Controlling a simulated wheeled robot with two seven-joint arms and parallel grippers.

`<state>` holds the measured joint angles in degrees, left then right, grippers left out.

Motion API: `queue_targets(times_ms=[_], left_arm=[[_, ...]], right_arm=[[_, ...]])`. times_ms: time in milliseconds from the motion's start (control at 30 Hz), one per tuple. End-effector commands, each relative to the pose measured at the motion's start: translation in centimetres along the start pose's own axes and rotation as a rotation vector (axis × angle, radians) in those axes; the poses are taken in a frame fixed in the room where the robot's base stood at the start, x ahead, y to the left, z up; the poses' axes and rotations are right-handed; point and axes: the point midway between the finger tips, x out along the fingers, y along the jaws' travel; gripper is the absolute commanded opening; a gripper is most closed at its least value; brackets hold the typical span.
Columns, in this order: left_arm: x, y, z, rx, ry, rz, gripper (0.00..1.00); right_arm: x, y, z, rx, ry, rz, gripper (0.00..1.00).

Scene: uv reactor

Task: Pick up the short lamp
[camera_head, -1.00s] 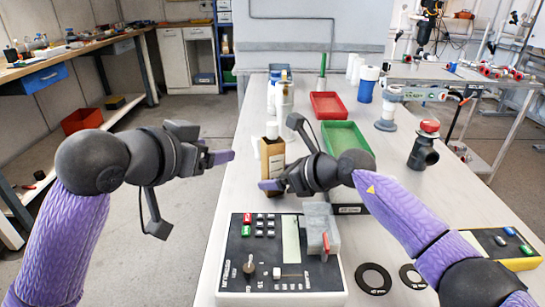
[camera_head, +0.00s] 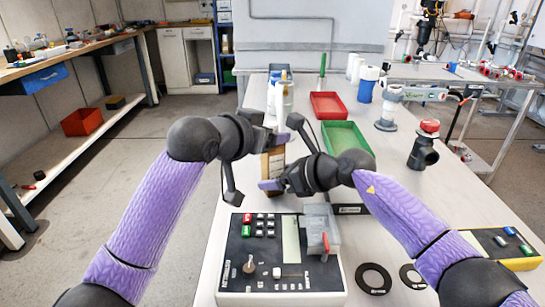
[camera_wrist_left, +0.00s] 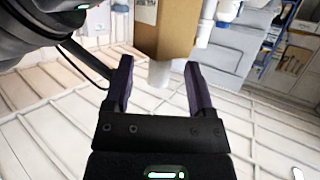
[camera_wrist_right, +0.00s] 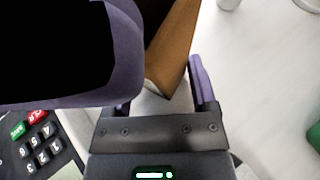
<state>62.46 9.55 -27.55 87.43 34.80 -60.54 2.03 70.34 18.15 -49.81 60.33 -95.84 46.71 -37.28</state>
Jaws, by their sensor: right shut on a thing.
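A brown cardboard box (camera_head: 273,162) stands upright over the workbench, and my right gripper (camera_head: 272,185) is shut on its lower part. The box also shows in the right wrist view (camera_wrist_right: 172,45). My left gripper (camera_head: 276,139) is at the top of the box, with its fingers apart. In the left wrist view, a short white cylinder, apparently the lamp's end (camera_wrist_left: 159,73), sticks out of the box (camera_wrist_left: 165,30) between or just beyond the open fingers. I see no contact with it. In the head view the lamp is hidden behind my left gripper.
A control panel with buttons (camera_head: 262,275) and a clear cover stands in front. Black rings (camera_head: 374,278) lie to its right. A green tray (camera_head: 346,140) and a red tray (camera_head: 328,106) lie behind. A dark pipe fitting with a red cap (camera_head: 424,150) stands at right.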

Motion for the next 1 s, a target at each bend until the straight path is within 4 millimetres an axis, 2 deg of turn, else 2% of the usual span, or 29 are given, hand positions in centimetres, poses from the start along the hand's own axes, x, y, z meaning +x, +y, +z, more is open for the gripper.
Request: queue_targets(times_ms=[33,300,333,667,767,1000], left_arm=[[0.0,0.0,0.0,0.0,0.0,0.0,0.6],[0.0,0.0,0.0,-0.001,-0.001,0.0,0.03],[0.0,0.0,0.0,-0.001,-0.001,0.0,0.0],[-0.2,0.0,-0.4,0.0,0.001,0.0,0.0],[-0.9,0.0,-2.4,0.002,0.004,-0.001,0.0],[-3.9,0.1,-10.5,0.002,0.005,0.0,0.0]], right_arm=[[0.0,0.0,-0.1,0.0,0.002,0.0,0.4],[0.0,0.0,-0.1,0.0,0.002,0.001,0.4],[0.0,0.0,-0.1,0.0,0.002,0.001,0.4],[0.0,0.0,-0.1,0.0,0.002,0.001,0.4],[0.0,0.0,-0.1,0.0,0.002,0.001,0.4],[0.0,0.0,-0.1,0.0,0.002,0.001,0.4]])
